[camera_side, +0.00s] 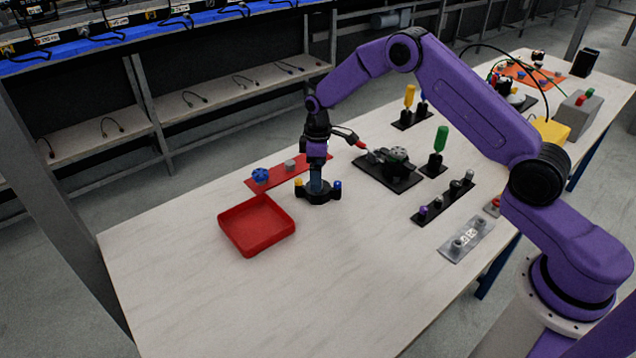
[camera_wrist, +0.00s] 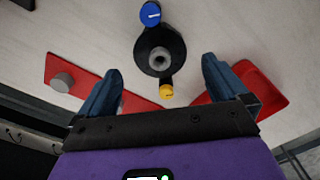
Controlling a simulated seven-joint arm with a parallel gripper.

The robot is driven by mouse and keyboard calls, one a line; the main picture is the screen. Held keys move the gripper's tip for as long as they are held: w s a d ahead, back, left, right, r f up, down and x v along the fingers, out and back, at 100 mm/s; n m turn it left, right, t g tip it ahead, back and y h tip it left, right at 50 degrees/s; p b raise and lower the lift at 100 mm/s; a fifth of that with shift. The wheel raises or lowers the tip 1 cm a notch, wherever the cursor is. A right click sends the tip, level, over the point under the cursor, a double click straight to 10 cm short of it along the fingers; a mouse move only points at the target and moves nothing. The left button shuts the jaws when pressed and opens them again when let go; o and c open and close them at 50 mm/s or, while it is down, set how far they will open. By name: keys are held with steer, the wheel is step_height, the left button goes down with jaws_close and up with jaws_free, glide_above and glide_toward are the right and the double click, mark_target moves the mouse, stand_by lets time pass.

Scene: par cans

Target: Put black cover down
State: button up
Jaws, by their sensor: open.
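The black cover (camera_side: 322,198) is a dark round piece with a yellow knob (camera_side: 299,183) on one side and a blue knob (camera_side: 337,185) on the other. My gripper (camera_side: 317,188) points down just above the cover. In the wrist view my gripper (camera_wrist: 163,60) is open, its blue fingers apart on either side of the cover.
A red tray (camera_side: 257,250), seemingly empty, stands left of the cover. A red mat (camera_side: 290,178) with a blue knob and a grey cylinder lies behind. A black plate with a mechanism (camera_side: 388,185) is to the right. The front table (camera_side: 270,310) is clear.

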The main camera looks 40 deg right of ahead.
step_height(320, 180, up, 6)
stand_by(0.4)
steer(key=s+a+r+n, duration=0.1)
steer(key=s+a+r, duration=0.25)
steer(key=s, duration=0.35)
steer(key=s+a+r, duration=0.2)
steer(key=s+r, duration=0.2)
steer(key=s, duration=0.3)
steer(key=s+a+r+n, duration=0.1)
steer(key=s+a+r, duration=0.25)
steer(key=s, duration=0.35)
steer(key=s+d+r, duration=0.1)
steer(key=s+d, duration=0.3)
steer(key=s, duration=0.7)
steer(key=s+d+r+n, duration=0.1)
steer(key=s+d, duration=0.2)
steer(key=s, duration=0.8)
steer(key=shift+d+r+n, duration=0.2)
steer(key=shift+d+n, duration=0.1)
steer(key=shift+d, duration=0.05)
